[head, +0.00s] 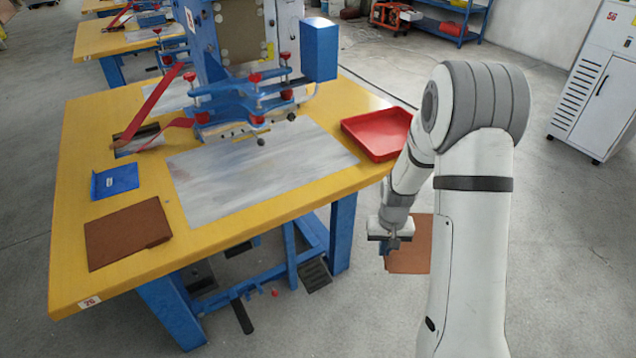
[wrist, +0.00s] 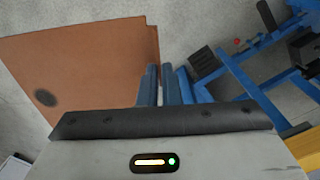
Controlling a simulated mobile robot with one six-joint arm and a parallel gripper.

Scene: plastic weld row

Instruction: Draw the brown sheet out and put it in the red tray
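A brown sheet (head: 414,255) hangs in the air off the table's right side, partly behind my arm. My gripper (head: 388,246) is shut on its edge. In the wrist view the sheet (wrist: 85,70) spreads out to the left of the nearly closed fingers (wrist: 160,85), with a dark round spot on it. The red tray (head: 378,134) sits empty at the table's right corner, above and slightly left of the gripper in the head view. More brown sheet material (head: 126,236) lies flat at the table's front left.
The yellow table (head: 180,255) bears a grey metal plate (head: 255,172), a small blue holder (head: 115,181) and a blue welding machine (head: 245,100) with red knobs. Blue legs and a pedal stand below. A white cabinet (head: 600,85) stands at the right; open floor lies between.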

